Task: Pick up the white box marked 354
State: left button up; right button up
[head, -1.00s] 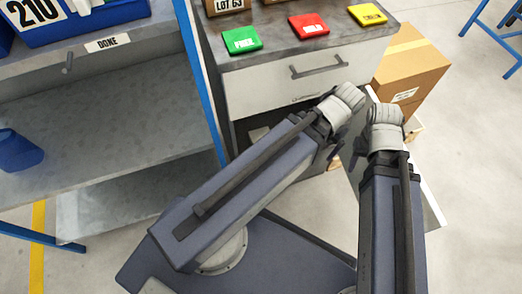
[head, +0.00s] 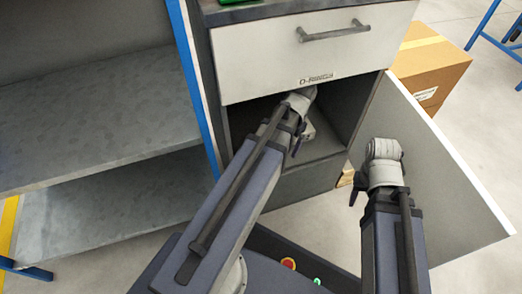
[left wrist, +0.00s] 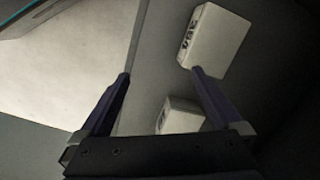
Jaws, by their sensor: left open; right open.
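In the left wrist view one white box (left wrist: 218,42) with dark marks on its edge face lies inside the cabinet. I cannot read the marks surely.
The cabinet door (head: 440,165) stands open at the right. A drawer (head: 350,50) with a bar handle is shut above the opening. A cardboard box (head: 430,65) stands behind the door. Grey shelves (head: 100,115) and a blue post (head: 190,80) are at the left.

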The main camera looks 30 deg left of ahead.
pick_arm(q)
jog(key=a+m, duration=0.1)
jog(key=a, duration=0.1)
jog(key=w+a+r+m+g, duration=0.1)
jog(key=a, duration=0.1)
jog(key=w+a+m+g+y, duration=0.1)
jog(key=a+m, duration=0.1)
jog(key=shift+a+r, duration=0.2)
jog(key=shift+a, duration=0.15)
jog(key=shift+s+a+r+m+g+y, duration=0.15)
jog(key=shift+a+m+g+y, duration=0.2)
jog(key=shift+a, duration=0.2)
jog(key=shift+b+x, duration=1.25)
jog(key=shift+x, duration=0.1)
jog(key=f+b, duration=0.2)
jog(key=f, duration=0.1)
jog(key=f+b, duration=0.1)
jog(key=b, duration=0.1)
jog(key=shift+s+f, duration=0.15)
jog(key=shift+s, duration=0.25)
jog(key=shift+s+a+f+b, duration=0.2)
jog(key=shift+a+f+b, duration=0.05)
jog(key=shift+f+b, duration=0.25)
jog(key=shift+r, duration=0.15)
jog(key=shift+c, duration=0.3)
jog(key=c, duration=1.4)
